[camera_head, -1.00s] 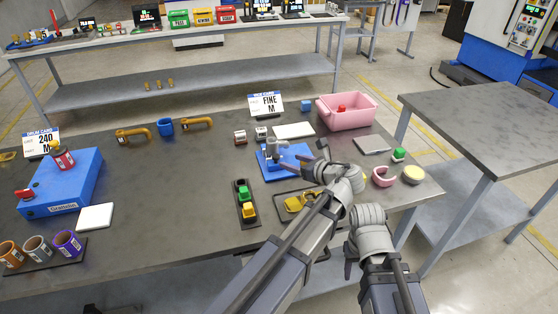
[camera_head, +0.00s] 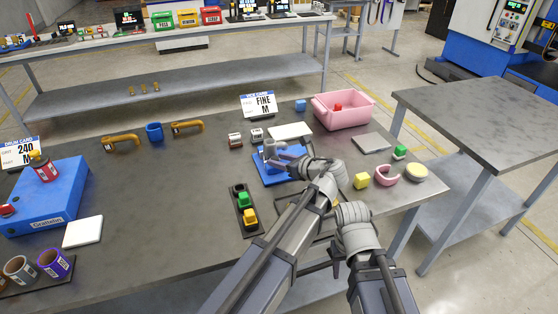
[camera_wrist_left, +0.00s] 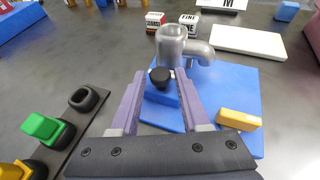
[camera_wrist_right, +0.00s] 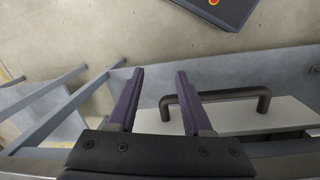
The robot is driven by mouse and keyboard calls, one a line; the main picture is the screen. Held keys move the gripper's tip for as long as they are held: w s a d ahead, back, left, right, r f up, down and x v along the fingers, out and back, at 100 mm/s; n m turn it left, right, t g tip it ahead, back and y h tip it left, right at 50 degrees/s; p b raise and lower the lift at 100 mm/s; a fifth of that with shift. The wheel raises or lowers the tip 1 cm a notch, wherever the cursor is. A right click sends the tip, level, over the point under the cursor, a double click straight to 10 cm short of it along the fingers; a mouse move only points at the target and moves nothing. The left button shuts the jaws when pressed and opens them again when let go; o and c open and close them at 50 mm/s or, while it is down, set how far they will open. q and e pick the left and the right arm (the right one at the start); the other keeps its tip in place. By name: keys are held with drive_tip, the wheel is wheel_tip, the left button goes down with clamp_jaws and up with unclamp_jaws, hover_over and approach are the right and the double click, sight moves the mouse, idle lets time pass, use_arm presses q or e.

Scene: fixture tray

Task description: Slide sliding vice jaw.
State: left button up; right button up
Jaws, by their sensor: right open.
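The vice has a blue base (camera_head: 268,176), partly hidden by my left arm in the head view. In the left wrist view, its base (camera_wrist_left: 235,85) carries a grey bent pipe-like piece (camera_wrist_left: 172,45) at the far side. A blue block with a black knob (camera_wrist_left: 160,78) stands nearer, between the fingers of my left gripper (camera_wrist_left: 162,80). That gripper (camera_head: 283,160) is open, its fingers either side of the knob; I cannot tell if they touch. A yellow piece (camera_wrist_left: 238,120) lies at the base's right edge. My right gripper (camera_head: 336,258) is open and empty; it also shows in the right wrist view (camera_wrist_right: 158,90).
A black holder with green and yellow pieces (camera_head: 245,212) stands left of the vice. A pink bin (camera_head: 345,118) is behind right. My right gripper is off the table's front edge.

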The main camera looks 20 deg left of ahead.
use_arm(q)
clamp_jaws()
